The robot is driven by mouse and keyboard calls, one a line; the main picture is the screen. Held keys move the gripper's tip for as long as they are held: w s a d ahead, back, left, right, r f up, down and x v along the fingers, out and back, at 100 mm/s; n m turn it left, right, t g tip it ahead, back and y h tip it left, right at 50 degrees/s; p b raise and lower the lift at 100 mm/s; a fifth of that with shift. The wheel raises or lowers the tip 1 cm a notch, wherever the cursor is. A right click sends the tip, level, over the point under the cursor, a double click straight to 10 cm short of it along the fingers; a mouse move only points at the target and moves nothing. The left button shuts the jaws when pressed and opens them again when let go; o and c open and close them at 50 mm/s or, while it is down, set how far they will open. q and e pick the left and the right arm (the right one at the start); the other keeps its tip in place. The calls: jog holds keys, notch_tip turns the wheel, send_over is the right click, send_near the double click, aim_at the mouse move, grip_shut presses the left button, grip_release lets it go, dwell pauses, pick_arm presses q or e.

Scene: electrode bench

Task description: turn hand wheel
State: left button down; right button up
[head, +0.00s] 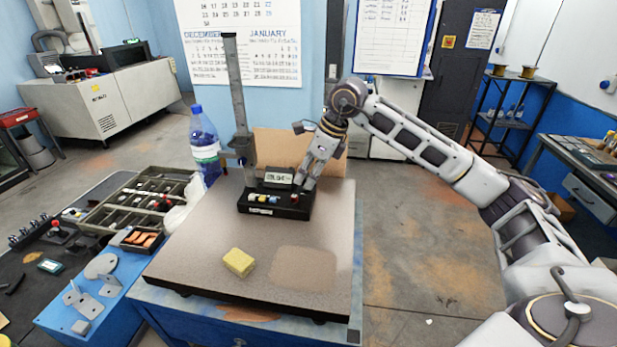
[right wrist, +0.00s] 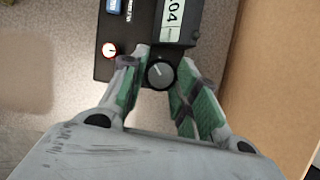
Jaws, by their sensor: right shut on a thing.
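The hand wheel is a small dark round knob (right wrist: 160,74) with a pale pointer line, at the end of a black control box (head: 275,203). The box is the base of an upright measuring stand (head: 238,90) on the granite plate. My right gripper (right wrist: 160,70) reaches down from above and is shut on the knob, one green-padded finger on each side. In the head view the right gripper (head: 303,181) is at the right end of the box and hides the knob. My left gripper is not in view.
A yellow sponge (head: 239,262) lies on the granite plate (head: 200,262). A water bottle (head: 204,145) stands by the plate's back left edge. A cardboard sheet (head: 285,145) stands behind the box. The plate's front right is clear.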

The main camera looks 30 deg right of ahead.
jog(key=shift+m+t, duration=0.3)
jog(key=shift+m, duration=0.4)
jog(key=shift+m+b, duration=0.3)
jog(key=shift+b, duration=0.05)
jog(key=m+h, duration=0.1)
jog(key=m, duration=0.1)
jog(key=shift+a+m+t+b, duration=0.15)
jog(key=shift+m+t+b, duration=0.15)
jog(key=shift+b, duration=0.1)
jog(key=shift+s+m+h, duration=0.1)
jog(key=shift+m+h, duration=0.4)
jog(key=shift+m, duration=0.5)
jog(key=m+h+b, duration=0.1)
jog(key=m, duration=0.2)
jog(key=shift+a, duration=0.15)
jog(key=shift+m+h, duration=0.3)
jog(key=shift+m, duration=0.2)
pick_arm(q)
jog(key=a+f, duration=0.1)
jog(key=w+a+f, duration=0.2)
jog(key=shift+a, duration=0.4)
pick_arm(e)
jog(key=shift+m, duration=0.3)
pick_arm(q)
jog(key=shift+b, duration=0.3)
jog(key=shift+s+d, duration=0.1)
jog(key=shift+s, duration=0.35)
